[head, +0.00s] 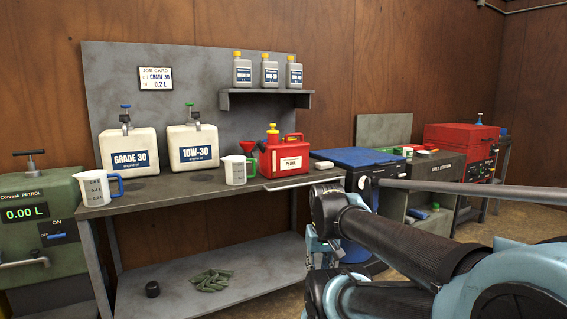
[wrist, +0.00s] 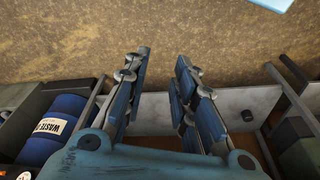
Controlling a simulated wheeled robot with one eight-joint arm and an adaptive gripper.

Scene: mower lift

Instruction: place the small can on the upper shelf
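A red can (head: 284,156) with yellow caps stands upright on the workbench. A small black cylinder (head: 153,289) is on the lower shelf of the bench; it also shows in the wrist view (wrist: 247,116). I cannot tell which of these is the small can. The upper shelf (head: 262,100) is a narrow grey ledge on the back panel, with three grey bottles (head: 270,73) on it. My gripper (wrist: 162,60) is open and empty, with bare floor between its fingers. In the head view my gripper (head: 318,243) is right of the bench, partly hidden behind my arm.
Two white jugs (head: 128,150), two measuring cups and a red funnel stand on the workbench (head: 160,192). Green rags (head: 210,280) lie on the lower shelf (head: 255,275). A blue waste drum (wrist: 62,128) is beside the bench. A green petrol machine (head: 38,225) stands left.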

